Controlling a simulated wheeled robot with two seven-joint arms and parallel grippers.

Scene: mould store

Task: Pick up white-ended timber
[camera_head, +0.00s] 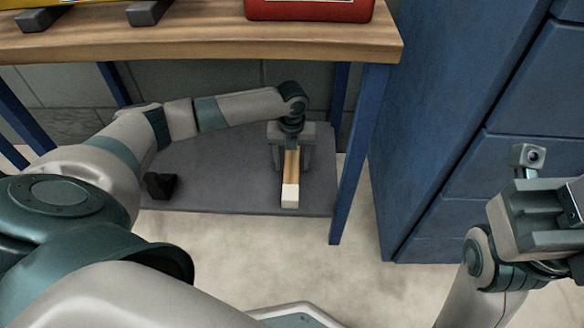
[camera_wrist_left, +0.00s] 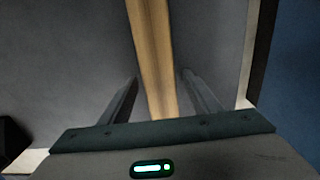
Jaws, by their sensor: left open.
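The white-ended timber (camera_head: 290,190) lies on the grey lower shelf under the workbench, its white end toward me. In the left wrist view its wooden length (camera_wrist_left: 152,60) runs between my finger pads, and the white end is not seen there. My left gripper (camera_head: 291,162) is open and points down over the timber, one finger on each side of it. Gaps show between the fingers and the timber in the left wrist view (camera_wrist_left: 158,90). The timber's far end is hidden under the gripper. My right gripper (camera_head: 540,215) is at the right edge, away from the timber; its jaw opening is unclear.
The workbench top (camera_head: 200,40) is above my left forearm, with a red box (camera_head: 308,9) on it. A small black object (camera_head: 160,185) lies on the lower shelf (camera_head: 225,175) to the left. A blue bench leg (camera_head: 357,155) and blue cabinet (camera_head: 440,110) stand to the right.

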